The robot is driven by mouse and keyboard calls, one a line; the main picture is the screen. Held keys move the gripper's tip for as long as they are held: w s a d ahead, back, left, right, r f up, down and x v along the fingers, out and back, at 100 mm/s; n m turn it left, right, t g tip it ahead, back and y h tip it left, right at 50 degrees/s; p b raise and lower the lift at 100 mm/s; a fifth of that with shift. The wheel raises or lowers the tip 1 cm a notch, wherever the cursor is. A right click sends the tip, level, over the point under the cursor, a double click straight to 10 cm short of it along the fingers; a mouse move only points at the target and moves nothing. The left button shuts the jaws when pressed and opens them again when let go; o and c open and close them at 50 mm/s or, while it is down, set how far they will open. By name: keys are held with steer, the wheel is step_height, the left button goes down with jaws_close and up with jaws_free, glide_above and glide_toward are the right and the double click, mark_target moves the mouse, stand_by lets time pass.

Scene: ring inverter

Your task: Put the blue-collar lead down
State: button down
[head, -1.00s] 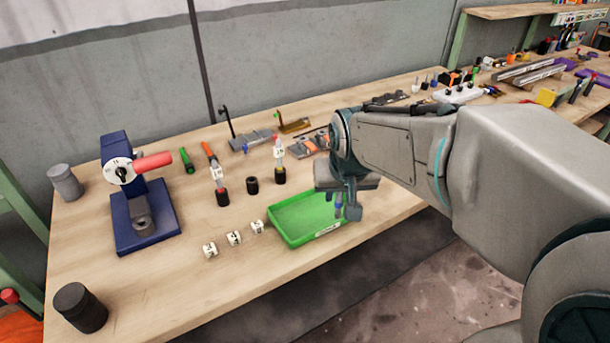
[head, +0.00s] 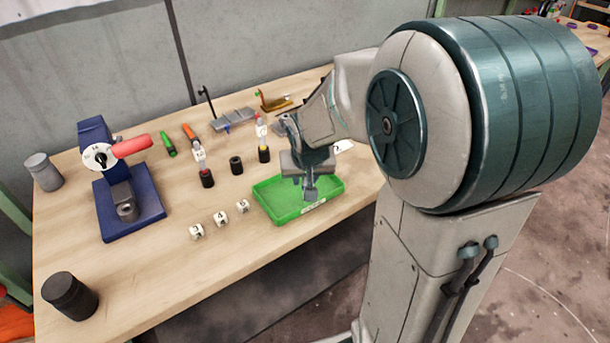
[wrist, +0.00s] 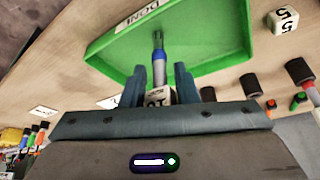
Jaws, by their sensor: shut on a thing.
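My gripper (head: 309,192) is over the green tray (head: 266,203), near its right half. In the wrist view its two fingers (wrist: 159,85) are closed on the pale marked block of the blue-collar lead (wrist: 158,60). The lead points away from the fingers, with a blue band and a grey tip, over the floor of the tray (wrist: 200,57). The tray carries a label reading DONE (wrist: 137,15). I cannot tell whether the tip touches the tray floor.
White numbered cubes (head: 220,219) lie left of the tray. A blue press with a red handle (head: 118,180) is at left. The table's front edge is close to the tray.

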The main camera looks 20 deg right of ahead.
steer(key=shift+f, duration=0.2)
steer(key=c, duration=1.1)
jaws_free()
steer(key=shift+r, duration=0.15)
steer(key=shift+r, duration=0.25)
steer(key=d+v, duration=0.1)
steer(key=v, duration=1)
steer(key=shift+n+g+y, duration=0.3)
steer(key=shift+n+g, duration=0.5)
steer(key=shift+g, duration=0.1)
steer(key=s+f, duration=0.1)
steer(key=s, duration=0.3)
steer(key=s+a+f, duration=0.1)
steer(key=s, duration=0.4)
steer(key=s+f, duration=0.2)
steer(key=s, duration=0.2)
steer(key=shift+s+a, duration=0.2)
steer(key=shift+a, duration=0.1)
